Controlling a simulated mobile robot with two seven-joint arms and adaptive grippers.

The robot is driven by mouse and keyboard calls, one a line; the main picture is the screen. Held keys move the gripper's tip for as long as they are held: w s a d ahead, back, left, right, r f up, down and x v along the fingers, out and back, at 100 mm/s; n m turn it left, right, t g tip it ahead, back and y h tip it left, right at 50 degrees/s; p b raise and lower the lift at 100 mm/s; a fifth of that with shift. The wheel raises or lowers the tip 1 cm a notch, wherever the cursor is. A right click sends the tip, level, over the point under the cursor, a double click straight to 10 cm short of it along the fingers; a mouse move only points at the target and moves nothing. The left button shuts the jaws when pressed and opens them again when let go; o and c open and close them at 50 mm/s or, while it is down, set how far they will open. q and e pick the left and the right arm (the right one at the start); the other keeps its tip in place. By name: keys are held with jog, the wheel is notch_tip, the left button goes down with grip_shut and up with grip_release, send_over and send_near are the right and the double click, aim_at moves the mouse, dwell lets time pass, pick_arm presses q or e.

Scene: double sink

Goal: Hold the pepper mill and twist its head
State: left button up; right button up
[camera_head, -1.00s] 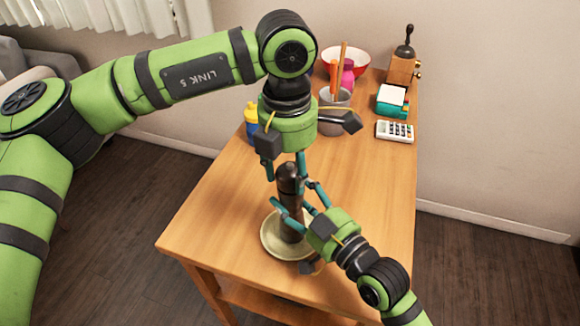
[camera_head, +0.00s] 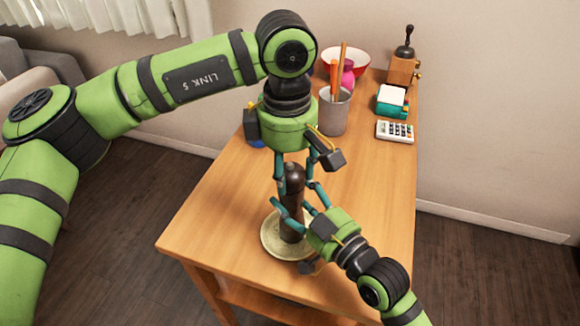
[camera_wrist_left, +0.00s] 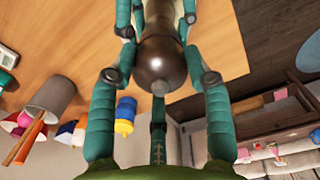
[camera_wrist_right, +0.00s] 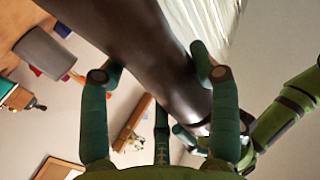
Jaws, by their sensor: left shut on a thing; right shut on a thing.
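A dark brown pepper mill (camera_head: 291,210) stands upright on a pale round plate (camera_head: 270,244) near the front of the wooden table. My left gripper (camera_head: 298,188) comes down from above with its fingers around the mill's head; the rounded top with its small knob (camera_wrist_left: 159,70) fills the left wrist view between the fingers. My right gripper (camera_head: 293,215) comes from the front right and is shut on the mill's body (camera_wrist_right: 150,50) below, which runs between its fingers in the right wrist view.
A grey pencil cup (camera_head: 333,112), a red-and-white bowl (camera_head: 352,62), a box of notes (camera_head: 392,100), a calculator (camera_head: 395,130) and a coffee grinder (camera_head: 403,66) stand at the back. A blue-and-yellow bottle (camera_wrist_left: 125,115) shows in the left wrist view.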

pick_arm(q)
jog(key=m, duration=0.4)
jog(key=shift+w+a+f+m, duration=0.1)
jog(key=shift+a+f+m, duration=0.05)
jog(key=shift+a+m, duration=0.15)
pick_arm(e)
jog(key=shift+w+d+f, duration=0.1)
jog(key=shift+d, duration=0.05)
pick_arm(q)
jog(key=shift+w+m, duration=0.15)
jog(key=shift+m, duration=2.15)
jog(key=o, duration=1.2)
jog(key=shift+d, duration=0.1)
jog(key=shift+c, duration=0.2)
jog(key=shift+d, duration=0.1)
jog(key=shift+r, duration=0.2)
